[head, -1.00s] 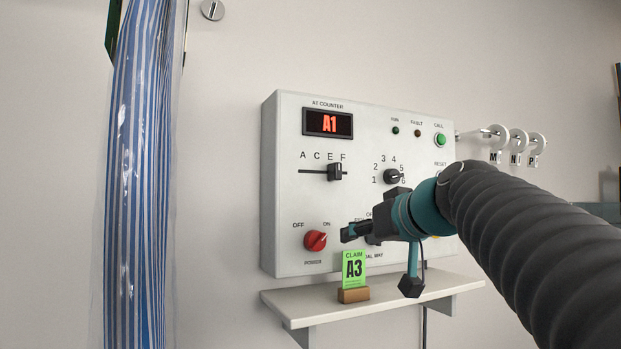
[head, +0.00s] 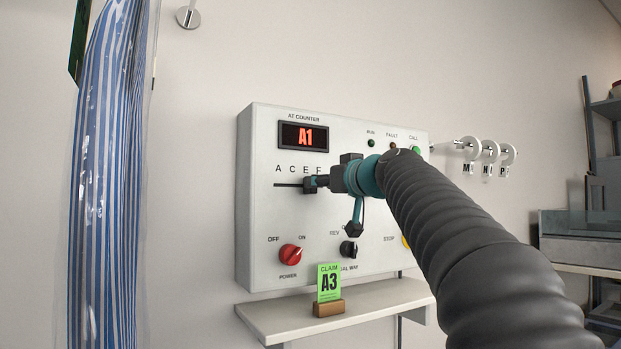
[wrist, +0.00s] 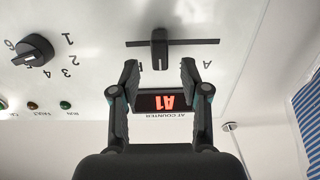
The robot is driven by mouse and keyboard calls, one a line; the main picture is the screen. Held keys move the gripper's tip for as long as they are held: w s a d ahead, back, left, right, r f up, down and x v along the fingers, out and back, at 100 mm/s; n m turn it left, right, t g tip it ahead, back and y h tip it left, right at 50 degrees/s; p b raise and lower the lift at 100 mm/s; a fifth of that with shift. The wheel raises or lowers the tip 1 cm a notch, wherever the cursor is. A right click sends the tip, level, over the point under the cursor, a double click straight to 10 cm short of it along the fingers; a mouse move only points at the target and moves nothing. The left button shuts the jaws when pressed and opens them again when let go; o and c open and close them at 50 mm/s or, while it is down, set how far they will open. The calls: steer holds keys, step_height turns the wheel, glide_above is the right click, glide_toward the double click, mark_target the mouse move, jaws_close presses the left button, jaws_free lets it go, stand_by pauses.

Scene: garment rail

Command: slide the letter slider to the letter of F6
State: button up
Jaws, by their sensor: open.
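The letter slider's black knob (wrist: 159,48) sits on a horizontal slot (head: 286,185) under the letters A C E F on the counter box (head: 262,215). In the wrist view, which is upside down, the knob is ahead of and between my spread fingers. My gripper (wrist: 159,70) is open and empty there, with no contact to be seen. In the head view my gripper (head: 317,182) is at the slot's right part, by E and F, and hides much of the knob. The red display (head: 303,136) reads A1.
The number dial (wrist: 33,50) is beside the slider, hidden by my arm in the head view. A red power knob (head: 290,255) and a dark knob (head: 348,249) are below. A green A3 claim card (head: 329,283) stands on the shelf (head: 375,304). A bagged striped garment (head: 108,190) hangs left.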

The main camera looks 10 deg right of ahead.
steer(key=shift+p+x, duration=0.6)
steer(key=shift+x, duration=1.8)
jaws_close()
